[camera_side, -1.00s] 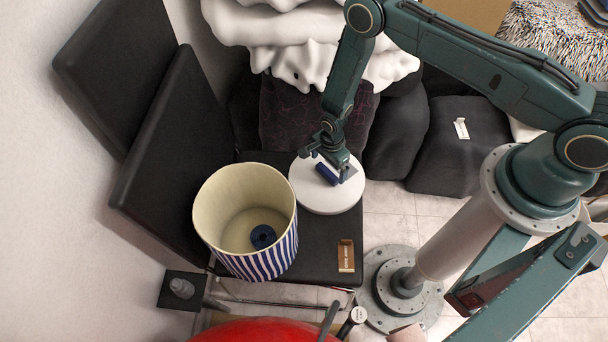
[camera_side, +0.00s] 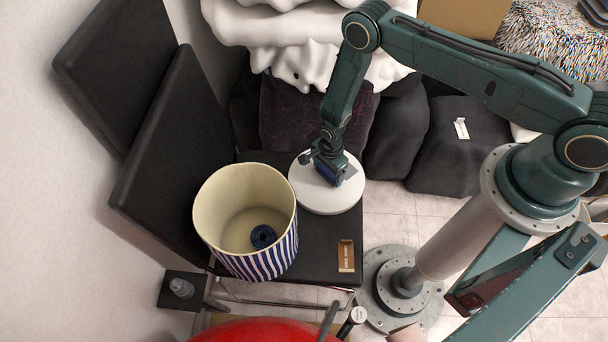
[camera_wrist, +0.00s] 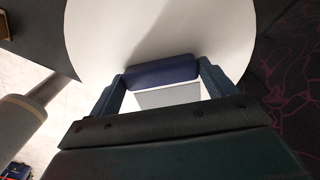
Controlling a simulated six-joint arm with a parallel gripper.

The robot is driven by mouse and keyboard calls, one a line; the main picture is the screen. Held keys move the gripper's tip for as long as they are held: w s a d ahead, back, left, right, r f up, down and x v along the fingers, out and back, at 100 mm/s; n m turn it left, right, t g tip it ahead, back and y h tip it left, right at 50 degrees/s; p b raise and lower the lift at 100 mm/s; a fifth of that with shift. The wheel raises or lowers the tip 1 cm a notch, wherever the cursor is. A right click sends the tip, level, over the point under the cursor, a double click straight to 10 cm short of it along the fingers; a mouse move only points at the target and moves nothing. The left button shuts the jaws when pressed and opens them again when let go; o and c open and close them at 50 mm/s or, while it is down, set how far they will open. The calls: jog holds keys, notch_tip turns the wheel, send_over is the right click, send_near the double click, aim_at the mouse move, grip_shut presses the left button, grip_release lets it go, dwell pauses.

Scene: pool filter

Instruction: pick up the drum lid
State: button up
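The drum lid (camera_side: 312,203) is a white round disc lying flat on the black seat; it also fills the top of the wrist view (camera_wrist: 100,35). A dark blue bar, seemingly its handle (camera_wrist: 163,72), lies across it and shows partly in the side view (camera_side: 325,171). My gripper (camera_side: 326,165) is down over the lid. In the wrist view my gripper (camera_wrist: 162,78) has its fingers wide apart, one at each end of the blue bar. The bar spans nearly the whole gap; I cannot tell whether the fingers press on it.
A cream drum (camera_side: 217,205) with blue and white stripes stands left of the lid, open on top, with a dark blue round thing (camera_side: 263,236) inside. A small brown box (camera_side: 346,256) lies on the seat (camera_side: 318,245). Dark cushions (camera_side: 396,135) are behind.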

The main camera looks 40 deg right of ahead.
jog(key=c, duration=0.6)
jog(key=shift+r, duration=0.1)
jog(key=shift+c, duration=0.2)
notch_tip(320, 180, up, 20)
dwell(0.5)
dwell(0.6)
notch_tip(320, 180, up, 21)
send_over(327, 172)
jog(key=s+a+n, duration=0.3)
jog(key=a+n, duration=2.3)
jog(key=a, duration=0.3)
jog(key=shift+w+a+f, duration=0.1)
jog(key=shift+f, duration=2.5)
